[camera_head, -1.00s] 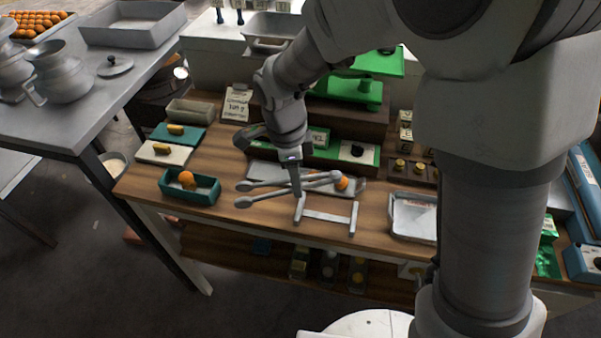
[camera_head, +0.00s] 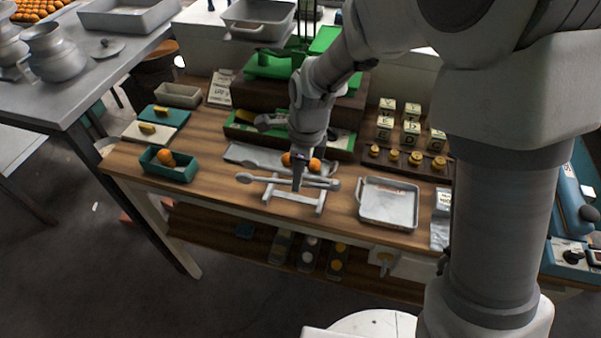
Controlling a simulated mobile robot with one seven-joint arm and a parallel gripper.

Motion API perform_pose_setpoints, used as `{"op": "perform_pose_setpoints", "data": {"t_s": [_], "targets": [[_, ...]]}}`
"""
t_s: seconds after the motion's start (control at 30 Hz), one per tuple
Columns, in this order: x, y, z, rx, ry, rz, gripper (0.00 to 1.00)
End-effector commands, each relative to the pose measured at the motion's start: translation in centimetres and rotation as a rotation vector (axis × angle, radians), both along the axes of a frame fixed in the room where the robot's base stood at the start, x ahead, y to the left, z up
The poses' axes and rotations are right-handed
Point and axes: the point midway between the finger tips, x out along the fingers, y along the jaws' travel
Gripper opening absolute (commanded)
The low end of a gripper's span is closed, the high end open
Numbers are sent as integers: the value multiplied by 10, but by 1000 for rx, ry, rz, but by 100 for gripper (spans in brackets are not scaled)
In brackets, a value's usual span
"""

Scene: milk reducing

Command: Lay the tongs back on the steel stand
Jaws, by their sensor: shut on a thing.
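The steel tongs (camera_head: 256,179) lie roughly level across the picture, with spoon-like ends at the left. My gripper (camera_head: 298,186) points down and is shut on them near the middle. The steel stand (camera_head: 296,196), a low H-shaped frame, is on the wooden table directly below my gripper. The tongs cross over both of its side bars in the picture. I cannot tell whether they touch the stand or hang just above it. My gripper hides part of the tongs and of the stand.
Behind the stand is a long grey tray (camera_head: 240,154) with two oranges (camera_head: 315,165) by my gripper. A teal tray (camera_head: 184,174) holding an orange is at the left. A metal tray (camera_head: 388,220) stands close on the right. Green scales (camera_head: 275,66) stand behind.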

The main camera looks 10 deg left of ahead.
Motion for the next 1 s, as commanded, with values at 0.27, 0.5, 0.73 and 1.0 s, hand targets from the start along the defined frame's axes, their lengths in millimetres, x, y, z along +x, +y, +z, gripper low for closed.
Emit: {"op": "perform_pose_setpoints", "data": {"t_s": [0.27, 0.5, 0.73, 1.0], "targets": [[0, 0, -11, 2, -1, -2, 36], [0, 0, -30, 2, -1, -2, 36], [0, 0, -43, 1, 0, -2, 36], [0, 0, -44, 2, -1, -1, 36]]}}
